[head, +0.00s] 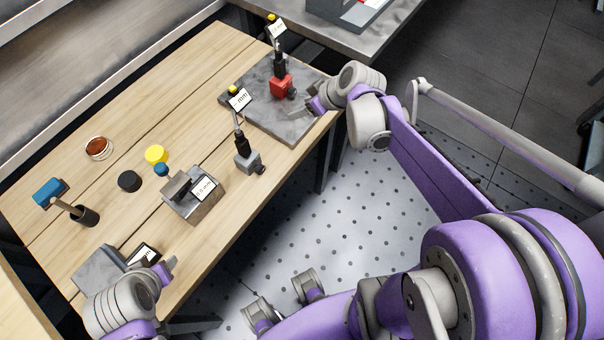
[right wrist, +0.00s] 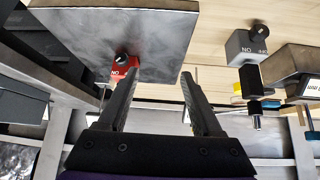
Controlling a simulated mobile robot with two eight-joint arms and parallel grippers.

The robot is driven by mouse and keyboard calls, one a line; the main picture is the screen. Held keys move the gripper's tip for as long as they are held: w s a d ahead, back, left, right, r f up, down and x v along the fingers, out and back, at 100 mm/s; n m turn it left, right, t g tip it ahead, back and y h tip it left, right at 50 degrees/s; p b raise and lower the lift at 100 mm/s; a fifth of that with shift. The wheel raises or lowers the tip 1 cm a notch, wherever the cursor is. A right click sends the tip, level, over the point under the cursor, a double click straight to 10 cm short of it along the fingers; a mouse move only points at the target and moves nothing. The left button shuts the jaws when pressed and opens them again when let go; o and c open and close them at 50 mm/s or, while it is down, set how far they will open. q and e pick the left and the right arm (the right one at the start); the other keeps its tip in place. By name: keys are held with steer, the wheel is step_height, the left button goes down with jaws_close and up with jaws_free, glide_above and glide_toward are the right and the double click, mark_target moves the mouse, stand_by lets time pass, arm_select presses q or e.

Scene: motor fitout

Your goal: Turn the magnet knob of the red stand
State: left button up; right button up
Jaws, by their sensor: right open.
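The red stand (head: 281,86) stands upright on the dark grey slab at the far end of the bench, its black post carrying a gauge with a white label. Its dark magnet knob (head: 292,93) is on the side facing my right arm. My right gripper (head: 314,106) is open and apart from the knob, just to its right. In the right wrist view the red stand (right wrist: 126,66) shows partly behind the left finger, with the round black knob (right wrist: 121,58) near that fingertip. My open right gripper (right wrist: 160,74) has nothing between its fingers. My left gripper (head: 166,269) is low over the bench's near end; its jaw gap is unclear.
The grey slab (head: 257,115) lies under the red stand. A similar grey stand (head: 247,161) with a knob stands nearer. A metal block (head: 194,200), a yellow cap (head: 156,154), a black puck (head: 129,181) and a blue-headed mallet (head: 52,192) occupy the wooden bench.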

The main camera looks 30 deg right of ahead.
steer(key=s+a+f+m+g+h, duration=0.1)
steer(key=s+a, duration=0.4)
steer(key=s, duration=0.3)
steer(key=s+a+f+m+g+h+p, duration=0.1)
steer(key=s+a+m, duration=0.1)
steer(key=s+a, duration=0.3)
steer(key=shift+s+m, duration=0.3)
steer(key=shift+s, duration=1.05)
steer(key=shift+s+a+r+p, duration=0.1)
steer(key=shift+s+r+p, duration=0.15)
steer(key=shift+s+p, duration=0.25)
